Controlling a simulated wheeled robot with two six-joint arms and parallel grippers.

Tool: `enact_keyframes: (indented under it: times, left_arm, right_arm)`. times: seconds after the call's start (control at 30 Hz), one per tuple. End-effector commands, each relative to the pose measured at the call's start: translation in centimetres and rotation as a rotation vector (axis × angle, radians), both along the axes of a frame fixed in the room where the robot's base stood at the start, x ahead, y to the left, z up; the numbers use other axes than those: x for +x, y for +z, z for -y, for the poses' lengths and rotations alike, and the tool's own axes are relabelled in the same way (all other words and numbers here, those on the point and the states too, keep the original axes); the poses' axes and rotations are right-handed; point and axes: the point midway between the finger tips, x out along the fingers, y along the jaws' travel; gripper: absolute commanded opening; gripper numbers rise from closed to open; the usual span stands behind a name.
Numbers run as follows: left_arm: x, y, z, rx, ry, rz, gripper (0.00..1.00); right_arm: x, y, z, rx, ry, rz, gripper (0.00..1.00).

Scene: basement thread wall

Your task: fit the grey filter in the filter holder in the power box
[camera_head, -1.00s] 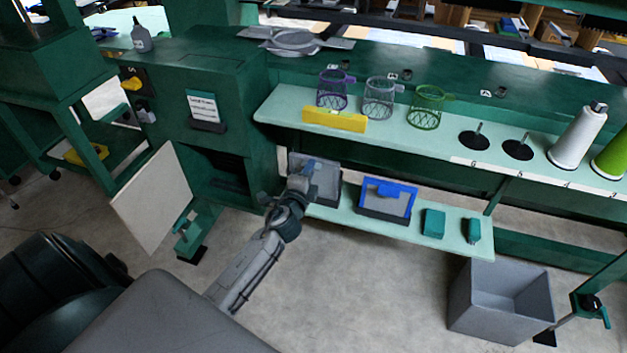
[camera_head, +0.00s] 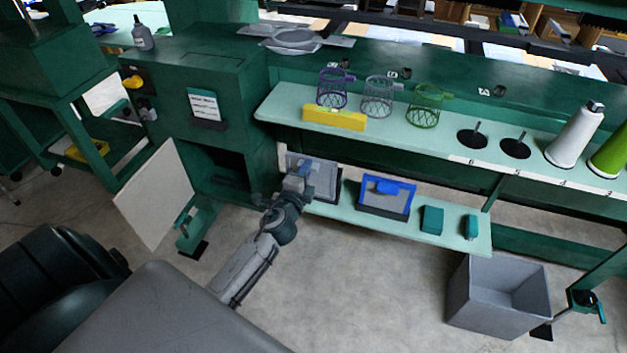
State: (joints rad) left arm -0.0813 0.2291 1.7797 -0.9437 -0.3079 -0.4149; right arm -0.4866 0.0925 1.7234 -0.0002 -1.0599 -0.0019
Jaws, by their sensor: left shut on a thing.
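The grey filter (camera_head: 325,180) is a flat, framed grey panel at the left end of the lower shelf, partly hidden by my gripper. My left gripper (camera_head: 299,177) is at its left side, shut on it. The filter still appears at its dark stand on the shelf; I cannot tell whether it is lifted clear. The power box (camera_head: 235,135) is the green cabinet left of the gripper, its pale door (camera_head: 155,195) swung open. Its opening is dark, and the filter holder inside cannot be made out clearly. My right gripper is not in view.
A blue filter (camera_head: 387,196) stands on the lower shelf (camera_head: 340,213), with two small teal blocks to its right. The upper shelf holds a yellow block (camera_head: 334,118), wire baskets and thread cones. A grey bin (camera_head: 498,300) stands on the floor. Floor before the box is clear.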

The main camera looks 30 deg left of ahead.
Motion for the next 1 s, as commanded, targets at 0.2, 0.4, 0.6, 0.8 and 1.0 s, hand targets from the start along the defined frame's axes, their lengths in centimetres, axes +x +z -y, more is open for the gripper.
enact_keyframes:
  times: [0.2,0.4,0.6,0.8,1.0]
  left_arm:
    - [-2.2,-0.1,0.5,-0.001,0.0,-0.001,0.0]
    - [-4.1,-0.1,1.0,-0.001,-0.001,0.0,0.0]
    - [-6.1,-0.1,1.5,0.0,0.0,0.0,0.0]
    - [-8.0,-0.1,1.9,-0.001,0.0,-0.001,0.0]
    - [-10.0,-0.1,2.4,0.0,-0.001,0.0,0.0]
  right_arm:
    - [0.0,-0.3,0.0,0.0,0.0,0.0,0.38]
    - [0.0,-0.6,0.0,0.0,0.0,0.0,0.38]
    - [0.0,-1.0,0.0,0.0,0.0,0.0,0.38]
    - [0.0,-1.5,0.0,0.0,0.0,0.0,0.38]
    - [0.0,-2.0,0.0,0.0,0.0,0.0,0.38]
